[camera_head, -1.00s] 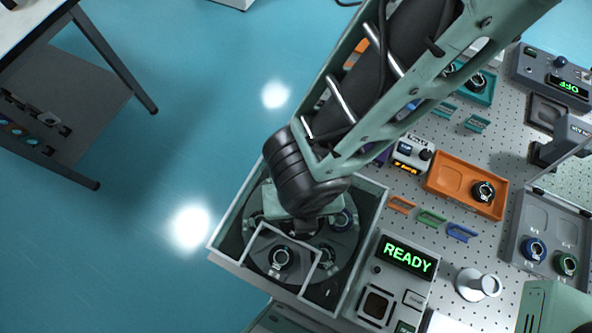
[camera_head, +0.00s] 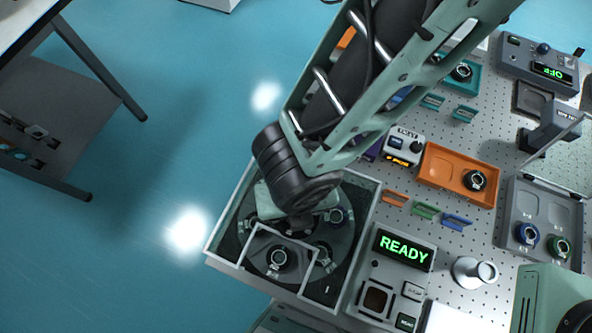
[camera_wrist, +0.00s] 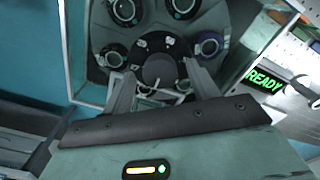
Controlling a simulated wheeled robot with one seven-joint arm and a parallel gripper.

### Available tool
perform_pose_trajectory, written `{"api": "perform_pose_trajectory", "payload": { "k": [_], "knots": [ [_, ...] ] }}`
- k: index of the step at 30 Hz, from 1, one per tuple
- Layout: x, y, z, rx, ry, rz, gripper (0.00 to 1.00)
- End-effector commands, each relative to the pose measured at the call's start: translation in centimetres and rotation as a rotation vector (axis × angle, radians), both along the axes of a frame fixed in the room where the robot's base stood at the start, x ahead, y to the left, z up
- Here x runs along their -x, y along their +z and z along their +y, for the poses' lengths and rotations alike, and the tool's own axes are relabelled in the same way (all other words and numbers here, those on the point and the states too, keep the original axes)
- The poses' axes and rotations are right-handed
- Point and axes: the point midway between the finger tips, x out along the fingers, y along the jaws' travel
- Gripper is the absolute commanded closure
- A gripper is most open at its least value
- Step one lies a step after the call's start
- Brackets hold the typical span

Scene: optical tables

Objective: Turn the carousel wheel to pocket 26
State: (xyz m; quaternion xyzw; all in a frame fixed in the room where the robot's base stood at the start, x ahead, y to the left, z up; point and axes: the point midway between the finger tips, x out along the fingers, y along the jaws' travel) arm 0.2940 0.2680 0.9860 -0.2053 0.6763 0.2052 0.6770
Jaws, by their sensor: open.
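The carousel wheel (camera_head: 341,242) is a dark disc inside a square, pale-rimmed case at the lower middle of the head view. In the wrist view the wheel (camera_wrist: 207,22) shows several pockets around a dark central hub with a round knob (camera_wrist: 159,69). My gripper (camera_wrist: 160,78) is open, with one finger on each side of the hub. I cannot tell whether the fingers touch it. In the head view my gripper (camera_head: 300,222) hides part of the wheel. Pocket numbers are unreadable.
A control box with a green READY display (camera_head: 404,249) stands right of the case. An orange tray (camera_head: 440,169), small coloured brackets and a grey tray (camera_head: 513,213) lie on the perforated table. A dark side table (camera_head: 60,110) stands left across open blue floor.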

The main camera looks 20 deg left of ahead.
Motion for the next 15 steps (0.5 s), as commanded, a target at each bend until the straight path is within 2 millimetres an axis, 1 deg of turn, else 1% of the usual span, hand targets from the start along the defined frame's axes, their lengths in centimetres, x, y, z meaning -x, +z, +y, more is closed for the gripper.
{"api": "perform_pose_trajectory", "payload": {
  "k": [5, 15],
  "knots": [
    [-0.1, 3.2, 0.1, -0.004, -0.004, -0.001, 0.41],
    [-0.1, 11.2, 0.0, -0.005, -0.004, -0.002, 0.41]
  ]
}}
